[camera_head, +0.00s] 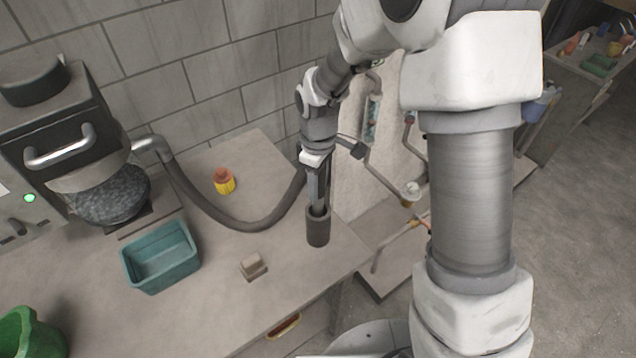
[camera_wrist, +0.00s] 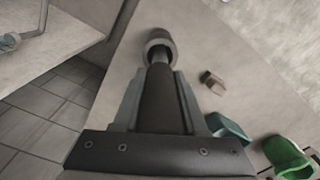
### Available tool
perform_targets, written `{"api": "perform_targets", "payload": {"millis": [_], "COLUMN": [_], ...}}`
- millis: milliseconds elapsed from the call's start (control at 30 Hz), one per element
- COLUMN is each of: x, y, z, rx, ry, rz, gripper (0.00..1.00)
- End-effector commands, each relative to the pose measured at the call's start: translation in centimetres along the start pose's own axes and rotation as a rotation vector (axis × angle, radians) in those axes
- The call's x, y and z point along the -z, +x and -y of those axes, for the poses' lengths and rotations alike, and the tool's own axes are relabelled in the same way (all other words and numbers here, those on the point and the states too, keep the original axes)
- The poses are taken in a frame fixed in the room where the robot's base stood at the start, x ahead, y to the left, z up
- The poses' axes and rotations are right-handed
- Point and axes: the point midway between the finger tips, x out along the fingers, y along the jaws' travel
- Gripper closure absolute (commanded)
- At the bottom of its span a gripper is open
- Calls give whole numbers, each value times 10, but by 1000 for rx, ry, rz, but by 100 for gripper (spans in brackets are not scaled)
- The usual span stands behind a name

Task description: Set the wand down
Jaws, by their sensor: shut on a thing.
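My gripper (camera_head: 317,186) points down over the table's right part, shut on the wand. In the wrist view the wand (camera_wrist: 158,100) is a dark cylinder between my two fingers, with a slimmer tip ahead. The tip runs into the mouth of a short dark grey cup-like cylinder (camera_head: 318,229), which stands upright near the table's right edge; its rim also shows in the wrist view (camera_wrist: 158,35). How deep the tip sits is hidden. A dark hose (camera_head: 205,203) loops from the machine at the left to behind my gripper.
On the table (camera_head: 215,318) are a small beige block (camera_head: 253,266), a teal bin (camera_head: 160,258), a yellow and orange item (camera_head: 224,181) and a green bucket (camera_head: 30,335). The machine (camera_head: 75,135) stands at the left. A lower bench with pipes lies beyond the right edge.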

Motion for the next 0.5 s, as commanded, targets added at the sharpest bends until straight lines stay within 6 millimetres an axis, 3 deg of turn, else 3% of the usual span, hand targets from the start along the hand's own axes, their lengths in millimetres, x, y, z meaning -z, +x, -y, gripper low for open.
{"api": "perform_targets", "payload": {"millis": [267,300,467,500], "x": [0,0,0,0], "y": [4,5,4,4], "z": [0,0,0,0], "rx": [0,0,0,0], "ry": [0,0,0,0], "rz": [0,0,0,0], "gripper": [100,57,29,29]}}
